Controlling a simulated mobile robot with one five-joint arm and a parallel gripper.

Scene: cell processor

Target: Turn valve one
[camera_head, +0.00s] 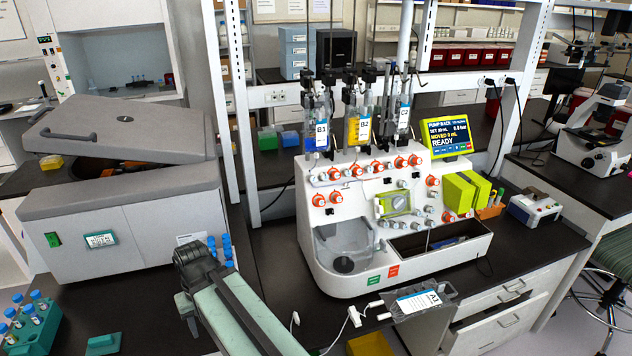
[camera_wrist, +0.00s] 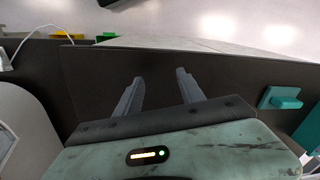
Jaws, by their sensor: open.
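The white cell processor (camera_head: 345,265) stands on the dark bench in the head view. Orange-and-white valves sit on its front: a row (camera_head: 368,168) below the hanging syringes, a pair at the left (camera_head: 327,199), and others at the right (camera_head: 432,181). I cannot read which is valve one. My gripper (camera_wrist: 160,77) is open and empty in the wrist view, its two grey fingers apart above dark bench top. In the head view my arm is in front and to the left of the processor, clear of the valves; its fingers cannot be made out there.
A grey centrifuge (camera_head: 120,240) with a raised lid stands at the left. A tube rack (camera_head: 30,325) and teal block (camera_head: 103,343) lie at the front left. A screen (camera_head: 446,134) reads READY.

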